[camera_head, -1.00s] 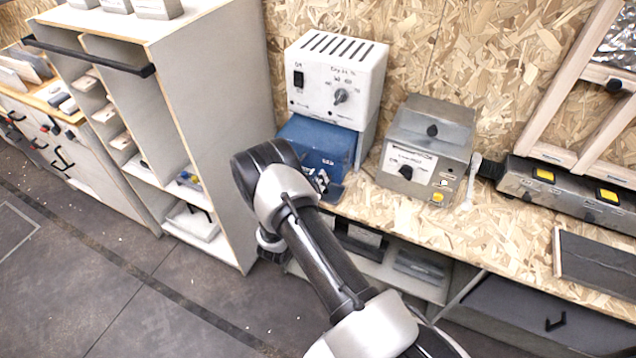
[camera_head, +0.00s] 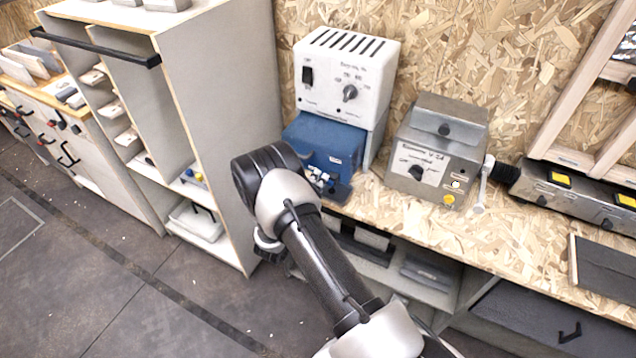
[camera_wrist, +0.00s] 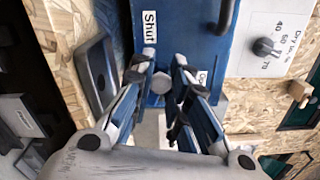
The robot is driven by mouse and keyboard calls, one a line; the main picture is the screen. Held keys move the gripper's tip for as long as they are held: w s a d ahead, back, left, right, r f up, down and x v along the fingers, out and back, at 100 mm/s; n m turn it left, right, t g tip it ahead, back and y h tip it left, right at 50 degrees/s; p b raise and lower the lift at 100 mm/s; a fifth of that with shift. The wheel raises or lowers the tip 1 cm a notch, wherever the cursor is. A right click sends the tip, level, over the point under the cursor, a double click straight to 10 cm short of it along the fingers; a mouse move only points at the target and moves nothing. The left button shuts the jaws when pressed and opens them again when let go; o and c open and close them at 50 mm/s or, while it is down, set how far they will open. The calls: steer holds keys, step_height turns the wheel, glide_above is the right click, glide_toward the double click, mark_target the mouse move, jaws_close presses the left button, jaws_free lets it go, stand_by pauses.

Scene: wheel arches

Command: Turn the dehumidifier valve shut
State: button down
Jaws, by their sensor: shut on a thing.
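The dehumidifier has a white upper housing (camera_head: 345,72) with a dial, above a blue lower part (camera_head: 322,143), at the back of the bench. In the wrist view the blue face (camera_wrist: 180,25) carries a "Shut" label and another label mostly hidden by a finger. The valve (camera_wrist: 162,83) is a small grey knob on that face, seen between my fingers. My gripper (camera_wrist: 163,74) is shut on the valve, with one finger on each side. In the head view my gripper (camera_head: 320,180) is small and partly hidden by my wrist, at the blue part's front.
A grey metal box (camera_head: 436,150) with a black knob stands to the right, with a pale lever (camera_head: 484,185) beside it. A long box with yellow switches (camera_head: 575,192) lies farther right. A tall shelf unit (camera_head: 225,120) stands close left.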

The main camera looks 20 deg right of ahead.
steer(key=n, duration=0.2)
steer(key=f+n, duration=0.1)
steer(key=n, duration=0.1)
steer(key=shift+d+n+b, duration=0.1)
steer(key=shift+n+b, duration=0.2)
steer(key=shift+b, duration=0.1)
stand_by(0.4)
steer(key=c, duration=1.5)
jaws_free()
steer(key=v, duration=1.2)
